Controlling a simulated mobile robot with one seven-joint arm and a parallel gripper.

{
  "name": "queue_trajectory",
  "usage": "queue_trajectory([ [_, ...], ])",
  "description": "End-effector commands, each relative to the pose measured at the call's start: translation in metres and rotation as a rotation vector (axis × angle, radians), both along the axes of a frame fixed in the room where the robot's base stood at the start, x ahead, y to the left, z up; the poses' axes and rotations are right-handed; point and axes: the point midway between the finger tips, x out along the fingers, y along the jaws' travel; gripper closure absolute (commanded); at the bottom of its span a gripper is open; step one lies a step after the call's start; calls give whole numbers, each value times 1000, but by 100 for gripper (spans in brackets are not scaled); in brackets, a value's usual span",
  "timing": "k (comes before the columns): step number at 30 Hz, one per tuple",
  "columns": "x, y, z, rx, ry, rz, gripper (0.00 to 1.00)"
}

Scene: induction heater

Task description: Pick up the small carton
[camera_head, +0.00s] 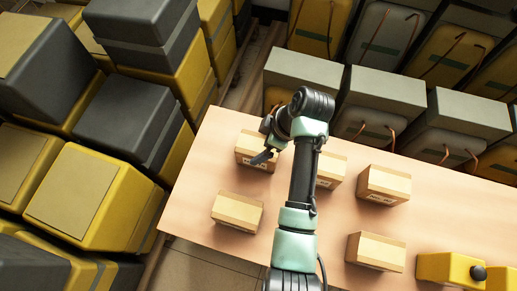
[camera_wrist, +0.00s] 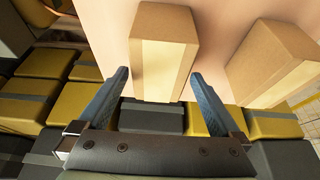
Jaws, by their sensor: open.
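Several small brown cartons with pale tape stand on the table (camera_head: 190,205). In the head view, one carton (camera_head: 249,150) is at the upper left, partly behind my gripper (camera_head: 264,155). Another carton (camera_head: 237,212) sits below it, and one (camera_head: 329,170) is just right of my arm, partly hidden by it. Further right are cartons (camera_head: 384,185) and (camera_head: 376,251). In the wrist view, my gripper (camera_wrist: 158,74) is open and empty. A carton (camera_wrist: 165,40) lies ahead between the fingertip directions, apparently apart from them. A second carton (camera_wrist: 272,62) is to its right.
A yellow device with a black knob (camera_head: 450,268) sits at the table's lower right. Stacked yellow and black cases (camera_head: 95,195) crowd the left. Grey-lidded cases (camera_head: 380,90) line the back edge. Bare tabletop lies between the cartons.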

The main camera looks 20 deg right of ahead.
Motion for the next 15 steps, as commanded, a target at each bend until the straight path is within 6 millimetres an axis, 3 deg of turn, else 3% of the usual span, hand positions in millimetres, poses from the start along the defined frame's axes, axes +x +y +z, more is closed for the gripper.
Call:
queue_trajectory([
  [3, 0, 0, 0, 0, 0, 0, 0],
  [15, 0, 0, 0, 0, 0, 0, 72],
])
